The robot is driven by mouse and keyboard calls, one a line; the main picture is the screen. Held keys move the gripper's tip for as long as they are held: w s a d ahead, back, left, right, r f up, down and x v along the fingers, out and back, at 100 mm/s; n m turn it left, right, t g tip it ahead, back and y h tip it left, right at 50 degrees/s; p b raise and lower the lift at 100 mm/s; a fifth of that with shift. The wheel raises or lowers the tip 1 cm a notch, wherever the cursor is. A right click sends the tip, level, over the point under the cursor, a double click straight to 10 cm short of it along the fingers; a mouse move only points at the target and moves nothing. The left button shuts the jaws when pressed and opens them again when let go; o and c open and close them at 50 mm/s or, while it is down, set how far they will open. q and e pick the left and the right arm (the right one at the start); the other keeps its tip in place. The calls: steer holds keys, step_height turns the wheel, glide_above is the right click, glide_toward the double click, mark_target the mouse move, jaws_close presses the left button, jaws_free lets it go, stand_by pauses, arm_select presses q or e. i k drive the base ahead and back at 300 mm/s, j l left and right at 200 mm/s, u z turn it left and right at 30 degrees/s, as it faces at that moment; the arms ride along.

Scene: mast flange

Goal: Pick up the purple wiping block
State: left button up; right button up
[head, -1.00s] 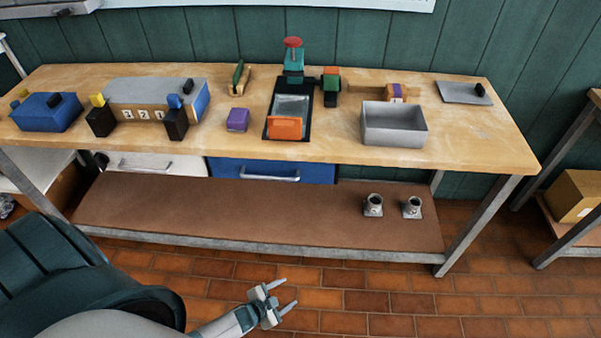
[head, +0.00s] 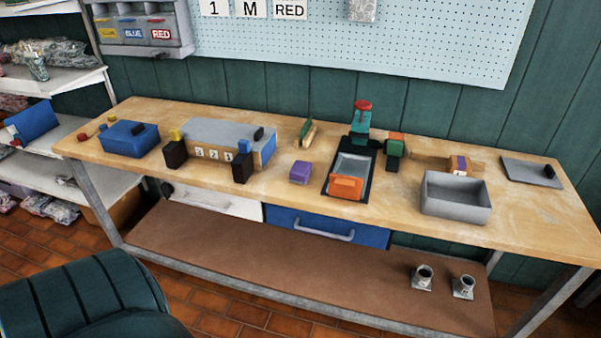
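The purple wiping block (head: 300,172) sits on the wooden workbench (head: 400,222), near its front edge. It lies just left of the black mat with the orange-fronted tray. Nothing touches it from above. Neither of my grippers shows in the head view now, so I cannot see how far they are from the block.
Left of the block stands a grey-topped box (head: 215,138) with number labels and dark posts. Right of it are the orange-fronted tray (head: 347,187) and a grey open bin (head: 455,197). A blue drawer (head: 328,228) is below. A green chair-like shape (head: 85,300) fills the lower left.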

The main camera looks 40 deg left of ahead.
mark_target(299, 173)
steer(key=u, duration=0.9)
steer(key=i+l+u, duration=0.15)
steer(key=u, duration=0.25)
steer(key=i+l+u, duration=0.25)
steer(key=u, duration=0.15)
steer(key=i+l+u, duration=0.15)
steer(key=l+u, duration=0.25)
steer(key=i+l+u, duration=0.1)
steer(key=l, duration=0.3)
steer(key=i+l, duration=0.2)
steer(key=l, duration=0.15)
steer(key=i+l+u, duration=0.15)
steer(key=l, duration=0.25)
steer(key=z, duration=2.3)
